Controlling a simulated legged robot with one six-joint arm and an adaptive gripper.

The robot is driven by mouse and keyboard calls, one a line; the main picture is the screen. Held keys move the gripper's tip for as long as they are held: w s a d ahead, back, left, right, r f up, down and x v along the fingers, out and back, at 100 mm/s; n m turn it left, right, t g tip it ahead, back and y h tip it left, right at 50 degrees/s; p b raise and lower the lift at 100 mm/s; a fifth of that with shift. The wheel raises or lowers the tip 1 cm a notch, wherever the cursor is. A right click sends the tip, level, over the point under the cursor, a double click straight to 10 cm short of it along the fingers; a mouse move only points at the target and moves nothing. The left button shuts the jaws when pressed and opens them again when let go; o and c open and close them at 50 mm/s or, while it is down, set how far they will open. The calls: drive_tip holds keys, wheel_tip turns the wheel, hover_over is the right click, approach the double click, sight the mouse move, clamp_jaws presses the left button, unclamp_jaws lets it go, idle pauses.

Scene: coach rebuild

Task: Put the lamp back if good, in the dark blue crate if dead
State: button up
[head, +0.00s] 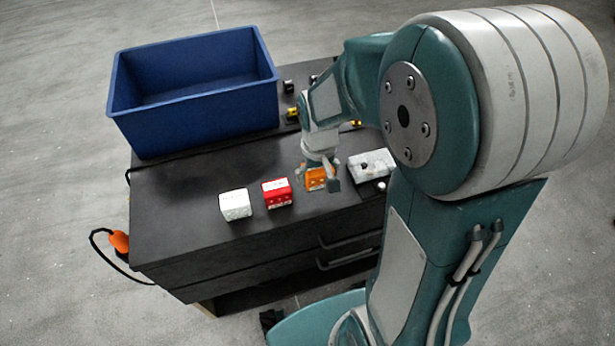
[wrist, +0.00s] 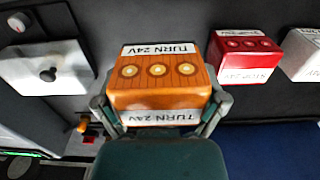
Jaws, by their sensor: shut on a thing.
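My gripper (head: 319,170) is shut on the orange lamp (head: 316,181), near the front part of the dark cabinet top. In the wrist view the orange lamp (wrist: 158,92) sits between the two fingers, marked "TURN 24V". Its face has three round spots with pale centres and yellowish rings; I cannot tell for sure whether they are lit. I cannot tell whether the lamp touches the surface below. The dark blue crate (head: 195,100) stands at the back left of the cabinet top; its visible inside looks empty.
A red lamp block (head: 277,193) and a white one (head: 235,204) stand left of my gripper. A pale metal unit with a dark knob (head: 371,163) is to its right. Small black and yellow parts (head: 292,113) lie behind. The cabinet top (head: 190,185) is bare before the crate.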

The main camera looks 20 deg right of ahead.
sight(315, 183)
drive_tip(key=shift+w+d+f, duration=0.2)
drive_tip(key=shift+w+f, duration=0.2)
drive_tip(key=shift+f, duration=0.2)
drive_tip(key=shift+w+d+f, duration=0.15)
drive_tip(key=shift+w+f, duration=0.25)
drive_tip(key=shift+f, duration=0.2)
drive_tip(key=f, duration=0.3)
drive_tip(key=shift+w+a, duration=0.1)
drive_tip(key=shift+a, duration=0.1)
drive_tip(key=shift+a+f, duration=0.1)
drive_tip(key=shift+a, duration=0.3)
drive_tip(key=shift+d+f, duration=0.1)
drive_tip(key=shift+d, duration=0.05)
drive_tip(key=o, duration=0.9)
drive_tip(key=shift+d, duration=0.15)
drive_tip(key=shift+o, duration=0.2)
drive_tip(key=shift+d, duration=0.15)
